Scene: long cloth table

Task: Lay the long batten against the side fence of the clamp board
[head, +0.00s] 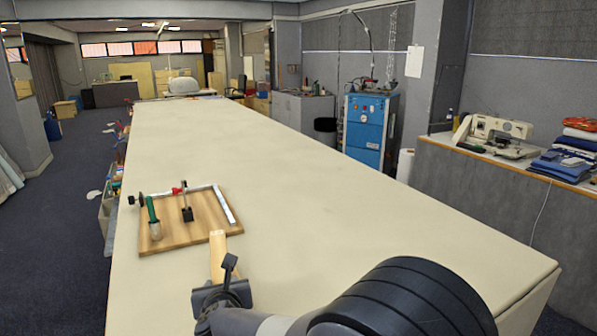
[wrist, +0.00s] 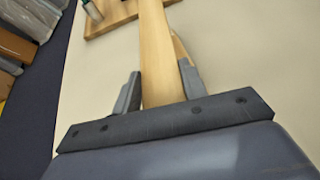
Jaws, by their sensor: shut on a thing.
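The clamp board (head: 182,228) is a flat brown wooden board lying on the table. It carries pale metal fences along its back and right side; the side fence (head: 225,205) is the right one. My gripper (head: 219,284) is shut on the long batten (head: 217,252), a pale wooden strip. The batten points away from me, and its far end is at the board's front right corner, short of the side fence. I cannot tell whether it touches the board. In the wrist view the batten (wrist: 156,50) runs between both jaws, and part of the board (wrist: 112,20) shows at the top.
A green-handled clamp (head: 153,215) stands at the board's left, and a dark upright clamp (head: 187,208) near its middle. A black knob (head: 132,200) sticks out past the board's left edge. The cloth table (head: 330,200) is clear right of the board and beyond it.

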